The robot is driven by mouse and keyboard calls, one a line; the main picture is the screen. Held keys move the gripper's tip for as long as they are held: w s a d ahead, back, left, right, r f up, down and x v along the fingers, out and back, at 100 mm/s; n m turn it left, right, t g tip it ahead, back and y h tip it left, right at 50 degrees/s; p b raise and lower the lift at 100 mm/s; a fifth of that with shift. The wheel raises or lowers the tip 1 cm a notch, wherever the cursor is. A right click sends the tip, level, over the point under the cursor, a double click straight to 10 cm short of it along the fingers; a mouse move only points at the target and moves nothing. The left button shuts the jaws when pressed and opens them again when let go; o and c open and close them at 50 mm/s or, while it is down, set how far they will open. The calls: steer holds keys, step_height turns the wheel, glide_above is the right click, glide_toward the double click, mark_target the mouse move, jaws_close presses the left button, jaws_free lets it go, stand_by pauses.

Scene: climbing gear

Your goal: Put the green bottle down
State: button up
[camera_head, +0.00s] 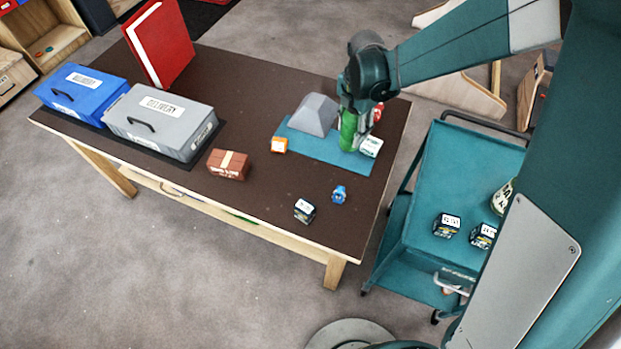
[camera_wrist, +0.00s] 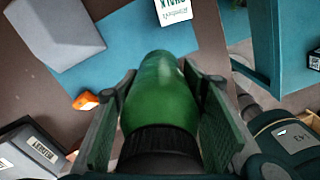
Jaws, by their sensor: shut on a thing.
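The green bottle (camera_head: 348,132) stands about upright over the right part of the teal mat (camera_head: 345,163) on the brown table, and my gripper (camera_head: 352,108) is on it from above. In the wrist view the green bottle (camera_wrist: 160,95) lies between the two pads of my gripper (camera_wrist: 160,110), with its dark cap end nearest the camera. The gripper is shut on it. I cannot tell whether the bottle's base touches the mat.
A grey block (camera_head: 315,114), an orange box (camera_head: 279,145) and a white-and-green box (camera_head: 371,146) are on or by the mat. A red-brown box (camera_head: 228,164), grey case (camera_head: 160,120) and blue case (camera_head: 82,90) stand left. A teal cart (camera_head: 470,180) stands right.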

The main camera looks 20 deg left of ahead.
steer(key=s+a+n, duration=0.3)
steer(key=s+a, duration=0.6)
steer(key=s, duration=0.2)
steer(key=shift+s+a+f, duration=0.15)
steer(key=shift+a+f, duration=0.05)
steer(key=shift+f, duration=0.15)
steer(key=shift+f, duration=0.1)
steer(key=shift+f, duration=2.85)
steer(key=shift+f, duration=0.1)
steer(key=shift+f, duration=1.95)
steer(key=shift+f+b, duration=0.2)
steer(key=shift+b, duration=0.25)
steer(key=o, duration=1)
steer(key=shift+r, duration=0.25)
